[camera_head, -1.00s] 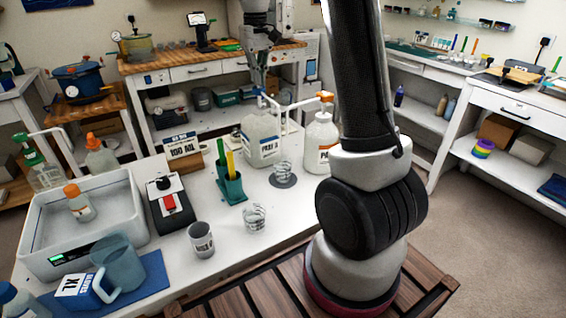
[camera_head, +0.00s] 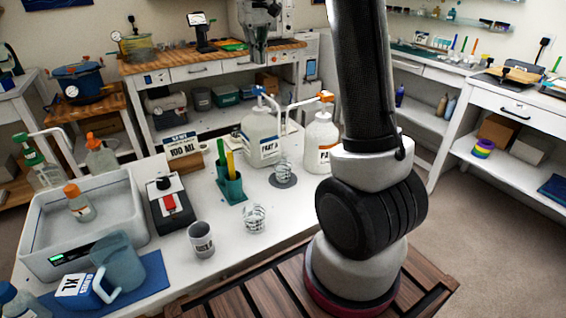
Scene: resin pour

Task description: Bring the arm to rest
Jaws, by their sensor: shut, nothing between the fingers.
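My arm rises from its base at the right of the work table, and its upper part leaves the top of the head view. My gripper (camera_head: 259,58) hangs pointing down at the top middle, above and behind the pump bottles as seen here. It is shut and empty, though its fingertips are small and dark in the picture. The part A bottle (camera_head: 263,143) with a blue pump and a second bottle (camera_head: 321,142) with an orange pump stand below it, apart from it.
The white table (camera_head: 222,270) holds a cup (camera_head: 201,240), a clear measuring cup (camera_head: 254,219), a green stick holder (camera_head: 231,186), a black device (camera_head: 170,207), a grey tub (camera_head: 40,222) and a blue jug (camera_head: 120,262). A wood-topped bench (camera_head: 180,67) stands behind.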

